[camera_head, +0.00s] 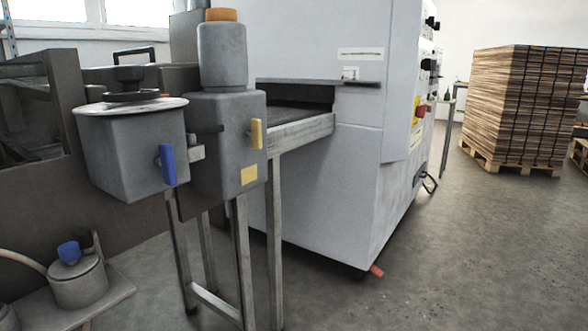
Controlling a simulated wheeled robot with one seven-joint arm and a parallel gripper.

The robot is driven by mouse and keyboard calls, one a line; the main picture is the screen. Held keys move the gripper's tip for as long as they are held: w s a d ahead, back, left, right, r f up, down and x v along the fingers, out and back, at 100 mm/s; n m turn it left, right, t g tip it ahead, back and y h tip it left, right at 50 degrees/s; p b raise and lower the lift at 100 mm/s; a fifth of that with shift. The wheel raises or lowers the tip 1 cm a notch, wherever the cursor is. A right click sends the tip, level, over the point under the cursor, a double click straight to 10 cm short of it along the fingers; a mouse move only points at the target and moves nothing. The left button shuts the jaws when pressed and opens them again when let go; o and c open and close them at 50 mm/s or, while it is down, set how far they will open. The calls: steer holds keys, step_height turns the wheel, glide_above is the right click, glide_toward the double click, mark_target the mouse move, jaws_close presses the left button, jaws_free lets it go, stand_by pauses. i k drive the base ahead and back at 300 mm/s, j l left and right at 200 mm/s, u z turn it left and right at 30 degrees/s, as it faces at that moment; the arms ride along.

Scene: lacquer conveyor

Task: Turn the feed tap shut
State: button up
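A grey tank (132,155) with a round pale lid stands at the left on a metal stand. A tap with an upright blue handle (167,165) sits at its right side, by a small grey block (196,152). A second grey housing (224,150), with a grey bottle (222,58) with an orange cap above it, bears an upright yellow handle (256,134). Nothing legible marks either handle as the feed tap, and I cannot tell whether either is open or shut. My gripper is not in view.
A large white machine (350,175) with a conveyor bed (300,132) fills the middle. A blue-capped pot (78,283) stands on a low shelf at lower left. Stacked boards (520,108) stand at far right. The floor (465,260) at right is clear.

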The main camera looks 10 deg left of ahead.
mark_target(167, 160)
steer(key=u, duration=1.65)
